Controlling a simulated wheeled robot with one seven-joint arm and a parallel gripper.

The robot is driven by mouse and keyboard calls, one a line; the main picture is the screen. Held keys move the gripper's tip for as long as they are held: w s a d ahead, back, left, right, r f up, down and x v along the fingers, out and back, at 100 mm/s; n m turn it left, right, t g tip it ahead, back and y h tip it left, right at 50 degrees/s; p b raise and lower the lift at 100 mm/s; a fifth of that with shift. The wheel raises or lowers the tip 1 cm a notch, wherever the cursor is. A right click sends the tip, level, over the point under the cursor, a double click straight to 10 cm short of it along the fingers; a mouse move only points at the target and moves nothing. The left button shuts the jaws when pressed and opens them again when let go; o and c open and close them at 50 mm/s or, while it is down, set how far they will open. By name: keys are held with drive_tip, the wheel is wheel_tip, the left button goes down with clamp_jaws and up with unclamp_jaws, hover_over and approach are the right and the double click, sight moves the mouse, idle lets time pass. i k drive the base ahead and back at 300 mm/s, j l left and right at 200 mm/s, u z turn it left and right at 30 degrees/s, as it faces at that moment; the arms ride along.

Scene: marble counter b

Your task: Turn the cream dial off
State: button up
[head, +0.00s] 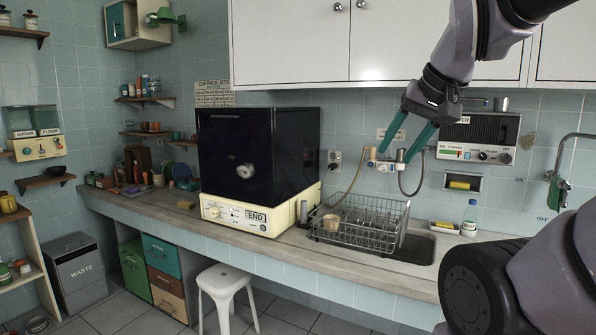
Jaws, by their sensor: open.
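Small cream knob-like fittings are on the wall behind the counter. One (401,155) shows between the fingertips of my gripper (396,155), and another (372,153) is just left of them. My gripper points down and left, its two teal fingers spread apart with nothing held. I cannot tell whether a finger touches a fitting. Which of these is the cream dial is unclear, and the dial's setting is too small to read.
A wire dish rack (362,222) stands on the counter below my gripper. A dark boxy machine with a cream base (248,213) is to its left. White cabinets (430,45) hang above. A curved tap (557,165) and a grey hose (413,180) are on the wall.

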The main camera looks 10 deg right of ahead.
sight(214, 211)
drive_tip(key=i+l+u, duration=0.35)
drive_tip(key=i+j+u, duration=0.55)
drive_tip(key=i+u, duration=0.3)
